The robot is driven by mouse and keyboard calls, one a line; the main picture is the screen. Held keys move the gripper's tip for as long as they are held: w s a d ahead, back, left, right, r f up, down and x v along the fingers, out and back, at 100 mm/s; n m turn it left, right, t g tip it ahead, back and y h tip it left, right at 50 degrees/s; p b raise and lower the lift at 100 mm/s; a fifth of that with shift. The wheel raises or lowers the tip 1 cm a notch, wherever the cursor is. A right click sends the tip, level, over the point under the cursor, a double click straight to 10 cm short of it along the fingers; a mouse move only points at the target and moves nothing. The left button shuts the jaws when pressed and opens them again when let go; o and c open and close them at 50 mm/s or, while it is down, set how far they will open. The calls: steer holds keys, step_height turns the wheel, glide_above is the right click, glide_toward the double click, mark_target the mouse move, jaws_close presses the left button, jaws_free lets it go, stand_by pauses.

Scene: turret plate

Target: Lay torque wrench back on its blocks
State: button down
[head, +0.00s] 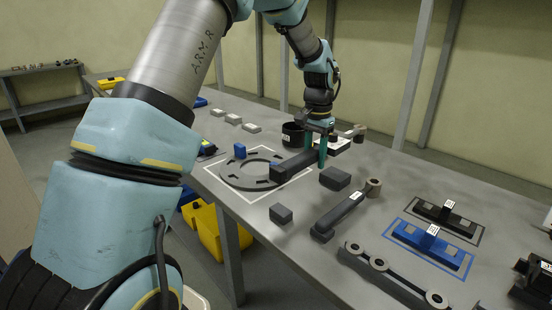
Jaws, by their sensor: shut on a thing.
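My gripper (315,148) is shut on a dark torque wrench (292,166), teal fingers pointing down on either side of it. The wrench's thick dark end is toward the lower left, over the right part of the ring-shaped turret plate (232,180). Its far end, up and right, is partly hidden by the fingers. Two dark blocks stand apart on the bench: one (335,179) just right of the wrench, one (281,214) nearer the front edge. Their tops look bare. Height of the wrench above the bench is hard to judge.
Another wrench-like tool (343,211) with a ring end lies right of the blocks. A dark bar with rings (392,277), a blue fixture (430,247) and a black fixture (447,219) lie farther right. A small blue block (240,151) stands by the plate, a black cup (292,134) behind.

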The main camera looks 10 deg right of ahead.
steer(key=shift+s+d+r+m, duration=0.1)
steer(key=shift+s+d+m, duration=0.05)
steer(key=shift+d, duration=0.35)
steer(key=shift+s+d+r+m, duration=0.1)
steer(key=shift+d+m, duration=0.05)
steer(key=shift+d, duration=0.35)
steer(key=b, duration=0.4)
glide_above(317, 194)
steer(key=shift+w+d+f, duration=0.1)
steer(key=shift+d+f, duration=0.05)
steer(key=shift+f, duration=1.45)
steer(key=shift+d+f, duration=0.15)
steer(key=shift+f, duration=1.4)
steer(key=shift+a, duration=0.25)
steer(key=shift+f+b, duration=0.55)
steer(key=shift+f, duration=0.7)
steer(key=shift+c, duration=1.9)
jaws_free()
steer(key=shift+s+f, duration=0.15)
steer(key=shift+s, duration=0.05)
